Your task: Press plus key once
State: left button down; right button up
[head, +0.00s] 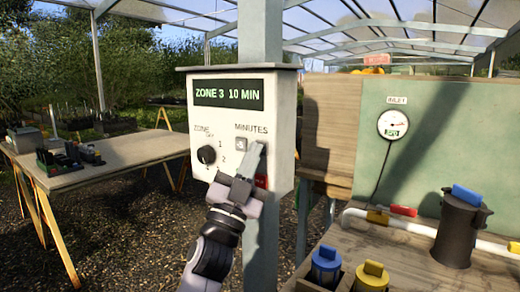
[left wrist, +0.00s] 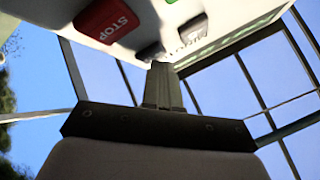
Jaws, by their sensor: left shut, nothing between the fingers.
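The control box (head: 270,120) is a pale box on a post, with a display (head: 228,94) reading "ZONE 3 10 MIN". A small grey key (head: 241,144) sits under the MINUTES label; I cannot read its sign. My left gripper (head: 256,150) is shut and empty, its tips in front of the panel just right of that key, hiding what lies behind them. In the left wrist view, the shut fingers (left wrist: 162,70) point at the panel, with a dark key (left wrist: 151,50) close beyond the tips. I cannot tell whether they touch. My right gripper is out of view.
A red STOP button (left wrist: 112,18) lies near the fingers and is partly hidden in the head view. A black zone knob (head: 206,155) is at the panel's left. A wooden bench (head: 400,262) with blue and yellow-capped parts stands right; a potting table (head: 125,155) stands left.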

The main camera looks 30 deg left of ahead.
pick_arm(q)
jog(key=shift+w, duration=0.15)
dwell(0.3)
jog(key=shift+s, duration=0.8)
jog(key=shift+p, duration=0.3)
jog(key=s, duration=0.3)
jog(key=s+p, duration=0.1)
jog(key=s, duration=0.1)
jog(key=shift+a, duration=0.25)
jog(key=shift+y, duration=0.3)
